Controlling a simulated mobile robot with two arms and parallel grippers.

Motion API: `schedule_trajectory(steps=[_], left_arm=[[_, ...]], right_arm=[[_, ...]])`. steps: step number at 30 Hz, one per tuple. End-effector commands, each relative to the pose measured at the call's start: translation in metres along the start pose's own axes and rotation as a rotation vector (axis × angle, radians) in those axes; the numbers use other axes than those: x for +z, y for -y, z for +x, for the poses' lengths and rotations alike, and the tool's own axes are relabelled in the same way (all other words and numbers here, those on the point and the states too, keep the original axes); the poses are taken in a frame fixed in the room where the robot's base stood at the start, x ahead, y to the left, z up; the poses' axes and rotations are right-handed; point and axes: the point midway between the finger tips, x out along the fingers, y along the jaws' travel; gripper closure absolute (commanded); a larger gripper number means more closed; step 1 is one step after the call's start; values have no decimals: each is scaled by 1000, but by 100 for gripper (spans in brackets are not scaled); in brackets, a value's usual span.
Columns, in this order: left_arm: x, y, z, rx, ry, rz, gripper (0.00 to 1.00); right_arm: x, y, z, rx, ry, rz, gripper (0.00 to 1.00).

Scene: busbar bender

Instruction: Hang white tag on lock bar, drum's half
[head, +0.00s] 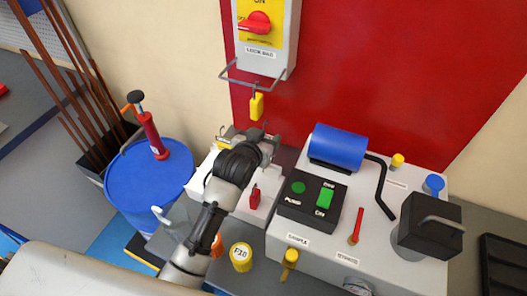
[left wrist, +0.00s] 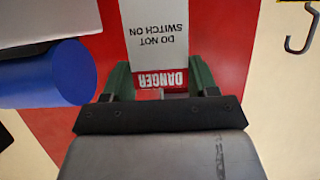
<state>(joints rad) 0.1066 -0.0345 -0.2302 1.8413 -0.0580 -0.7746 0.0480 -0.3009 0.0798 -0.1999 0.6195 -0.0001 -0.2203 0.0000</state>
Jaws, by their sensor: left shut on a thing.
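The lock bar (head: 232,79) is a thin grey bar under the isolator box, with a yellow padlock (head: 257,106) hanging near its middle. My left gripper (head: 265,138) is below the bar and the padlock, apart from both. In the left wrist view the gripper (left wrist: 163,85) is shut on the white tag (left wrist: 157,38), which reads "DANGER" and "DO NOT SWITCH ON" upside down. I cannot make out the tag in the head view. The blue drum (head: 130,180) stands at the left, so its half of the bar is the left one. My right gripper is not in view.
The isolator box (head: 266,58) has a red switch. Right of my left arm is a grey machine (head: 330,255) with a blue motor (head: 338,147), levers and a push-button box (head: 312,203). A red hand pump (head: 152,135) stands on the drum. A hook (left wrist: 303,30) shows in the wrist view.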

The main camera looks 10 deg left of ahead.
Motion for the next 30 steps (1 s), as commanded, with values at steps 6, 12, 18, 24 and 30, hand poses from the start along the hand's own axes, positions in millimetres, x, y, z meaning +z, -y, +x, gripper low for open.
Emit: schedule_trajectory(steps=[6, 12, 18, 24, 30], left_arm=[[-24, 2, -16, -3, 0, -4, 64], [-27, 17, -48, -13, 8, -15, 64], [-34, 45, -96, -14, 12, -18, 64], [-46, 68, -153, -9, 9, -10, 64], [-54, 78, -183, -2, 2, -2, 64]], right_arm=[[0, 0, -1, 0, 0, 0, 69], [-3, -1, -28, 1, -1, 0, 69], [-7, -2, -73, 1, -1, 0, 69], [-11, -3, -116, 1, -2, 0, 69], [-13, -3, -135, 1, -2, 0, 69]])
